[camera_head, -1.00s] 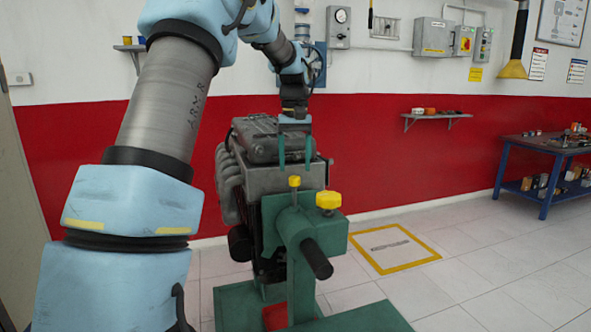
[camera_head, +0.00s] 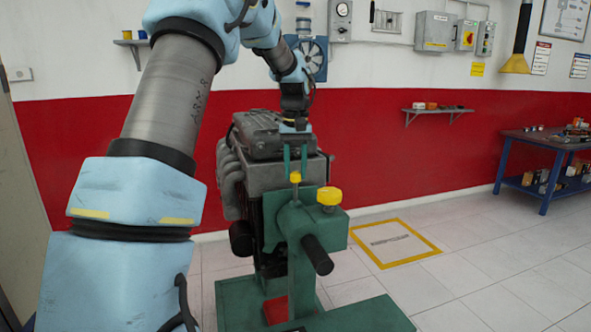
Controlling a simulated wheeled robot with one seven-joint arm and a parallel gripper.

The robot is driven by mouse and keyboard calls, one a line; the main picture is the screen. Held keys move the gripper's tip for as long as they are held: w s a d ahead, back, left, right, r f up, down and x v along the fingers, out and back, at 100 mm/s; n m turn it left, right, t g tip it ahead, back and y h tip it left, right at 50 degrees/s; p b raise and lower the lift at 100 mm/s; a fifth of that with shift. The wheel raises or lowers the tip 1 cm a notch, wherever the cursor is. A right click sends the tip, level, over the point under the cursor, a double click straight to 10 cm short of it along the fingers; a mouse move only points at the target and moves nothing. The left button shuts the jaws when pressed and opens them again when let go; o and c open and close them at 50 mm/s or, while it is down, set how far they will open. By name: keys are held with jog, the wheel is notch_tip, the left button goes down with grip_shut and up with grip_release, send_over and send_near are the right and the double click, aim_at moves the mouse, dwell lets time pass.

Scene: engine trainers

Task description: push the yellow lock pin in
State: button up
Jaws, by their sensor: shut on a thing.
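The yellow lock pin (camera_head: 295,177) is a small yellow knob on a short upright stem, on top of the green engine stand (camera_head: 333,235). A larger yellow knob (camera_head: 329,197) stands to its right on the same stand. My gripper (camera_head: 295,174) points straight down, with its two green fingers on either side of the small yellow knob. It is shut on the lock pin. How far the stem sits in the stand is hard to judge at this size.
A grey engine (camera_head: 270,140) is mounted on the stand right behind the pin. A black handle (camera_head: 318,256) juts from the stand toward me. The floor to the right is clear up to a blue workbench (camera_head: 545,165) by the red wall.

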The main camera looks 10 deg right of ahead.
grip_shut()
dwell(0.8)
